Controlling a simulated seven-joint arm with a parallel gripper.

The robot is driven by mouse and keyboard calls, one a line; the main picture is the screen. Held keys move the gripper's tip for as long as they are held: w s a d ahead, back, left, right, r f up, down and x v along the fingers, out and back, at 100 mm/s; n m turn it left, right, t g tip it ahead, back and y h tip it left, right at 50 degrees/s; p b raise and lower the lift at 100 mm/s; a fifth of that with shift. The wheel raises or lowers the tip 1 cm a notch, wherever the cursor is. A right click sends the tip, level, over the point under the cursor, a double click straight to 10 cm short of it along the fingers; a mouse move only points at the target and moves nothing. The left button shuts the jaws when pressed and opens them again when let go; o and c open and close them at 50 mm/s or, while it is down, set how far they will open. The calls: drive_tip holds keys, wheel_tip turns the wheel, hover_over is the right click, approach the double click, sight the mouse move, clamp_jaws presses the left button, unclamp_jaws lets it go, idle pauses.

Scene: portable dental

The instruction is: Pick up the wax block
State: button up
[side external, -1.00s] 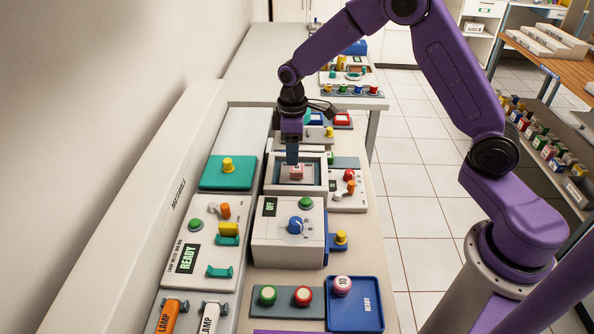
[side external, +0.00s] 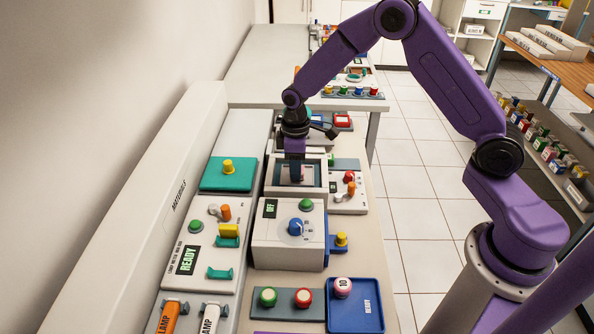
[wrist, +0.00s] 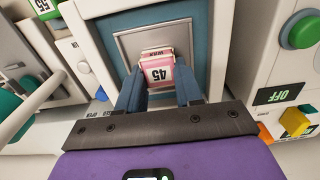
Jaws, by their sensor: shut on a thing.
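The wax block (wrist: 158,73) is a small pink block with a white label reading 45 and the word WAX on its top. It is in the recessed tray (wrist: 190,30) of a white machine, in front of a grey panel. My gripper (wrist: 160,84) has its two blue fingers closed on the block's sides in the wrist view. In the side view my gripper (side external: 296,178) reaches down into the machine's opening (side external: 313,176), and the fingers mostly hide the block there.
A white unit with a blue knob (side external: 296,227) and an OFF display stands in front. A teal box with a yellow knob (side external: 228,166) is to the left.

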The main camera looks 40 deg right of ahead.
drive_tip(key=shift+r, duration=0.15)
drive_tip(key=shift+r, duration=0.65)
drive_tip(key=s+d+r, duration=0.2)
drive_tip(key=s+r, duration=0.9)
drive_tip(key=s, duration=0.3)
approach(350, 164)
drive_tip(key=shift+w+f, duration=0.15)
drive_tip(key=shift+f, duration=2.85)
drive_tip(key=shift+f, duration=0.1)
